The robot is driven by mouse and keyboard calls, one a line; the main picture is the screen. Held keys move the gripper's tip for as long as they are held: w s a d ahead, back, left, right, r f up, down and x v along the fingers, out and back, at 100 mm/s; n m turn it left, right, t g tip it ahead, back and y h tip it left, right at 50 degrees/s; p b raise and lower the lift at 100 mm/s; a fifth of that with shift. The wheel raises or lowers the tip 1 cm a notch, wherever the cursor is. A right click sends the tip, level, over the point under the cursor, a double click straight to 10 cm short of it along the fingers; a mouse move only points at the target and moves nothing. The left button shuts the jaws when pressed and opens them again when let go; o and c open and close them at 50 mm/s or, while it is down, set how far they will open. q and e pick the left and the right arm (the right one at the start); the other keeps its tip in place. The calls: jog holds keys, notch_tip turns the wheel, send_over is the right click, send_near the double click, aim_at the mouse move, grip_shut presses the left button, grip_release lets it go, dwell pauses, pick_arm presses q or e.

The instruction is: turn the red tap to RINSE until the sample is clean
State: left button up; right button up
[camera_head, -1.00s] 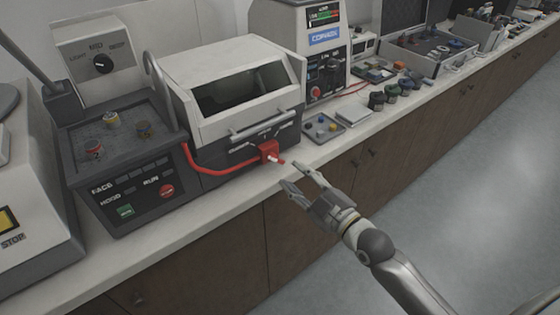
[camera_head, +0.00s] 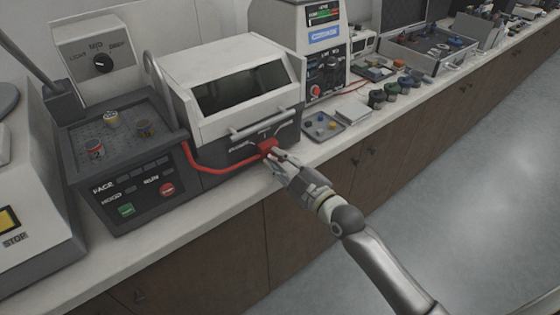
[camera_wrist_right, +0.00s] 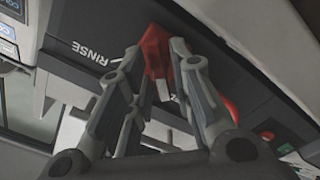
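The red tap (camera_head: 268,146) sits on the dark front panel of the white-lidded machine (camera_head: 235,90), at the end of a red hose (camera_head: 215,168). My right gripper (camera_head: 279,156) is at the tap. In the right wrist view the tap (camera_wrist_right: 157,52) lies between the two fingertips of my right gripper (camera_wrist_right: 155,58), with one finger on each side. The fingers are apart by about the tap's width; I cannot tell whether both touch it. The word RINSE (camera_wrist_right: 90,52) shows on the panel to the left of the tap. The sample is not visible. My left gripper is not in view.
A dark machine with FACE and RUN labels (camera_head: 130,185) stands to the left, with small cups on its top. Several dark round items (camera_head: 377,99) stand farther right. The aisle floor (camera_head: 450,210) is clear.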

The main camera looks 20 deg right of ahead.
grip_shut()
jog(key=m+p, duration=0.2)
jog(key=m, duration=0.1)
jog(key=shift+r+m, duration=0.15)
jog(key=shift+m, duration=0.25)
jog(key=m+p, duration=0.2)
jog(key=m, duration=0.2)
jog(key=shift+m, duration=0.3)
jog(key=m+p, duration=0.1)
jog(key=m, duration=0.3)
jog(key=shift+m, duration=0.3)
jog(key=m, duration=0.4)
jog(key=shift+m, duration=0.3)
